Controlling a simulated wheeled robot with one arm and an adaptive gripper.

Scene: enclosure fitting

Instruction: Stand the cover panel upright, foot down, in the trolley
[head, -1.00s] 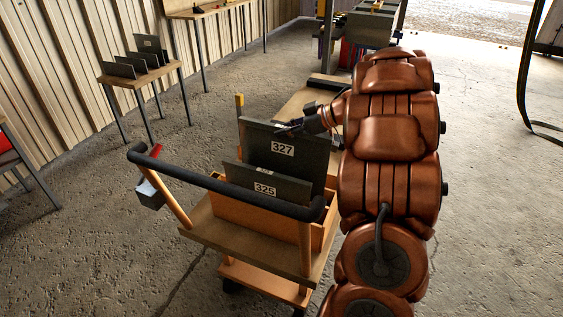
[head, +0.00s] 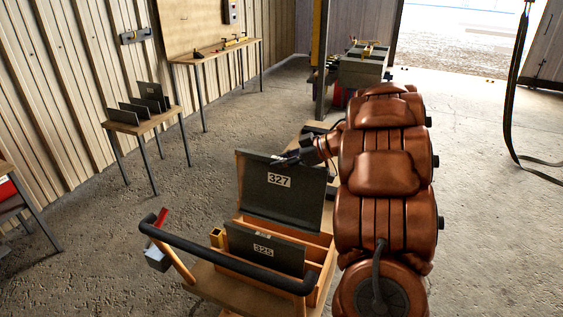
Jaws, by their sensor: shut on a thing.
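The dark cover panel marked 327 (head: 280,195) stands roughly upright above the rear part of the trolley (head: 325,262). Its lower edge comes down at the wooden slots; I cannot tell whether it is seated. A smaller dark panel marked 325 (head: 265,252) stands in a slot in front of it. My gripper (head: 282,160) is at the top edge of the 327 panel, right of its middle, and is shut on it. The fingertips are small and dark against the panel.
The trolley's black handlebar (head: 230,262) crosses in front of the panels. A small wooden table (head: 146,122) with several dark panels stands at the left, and a longer bench (head: 215,52) stands behind it. Bare concrete floor lies to the right.

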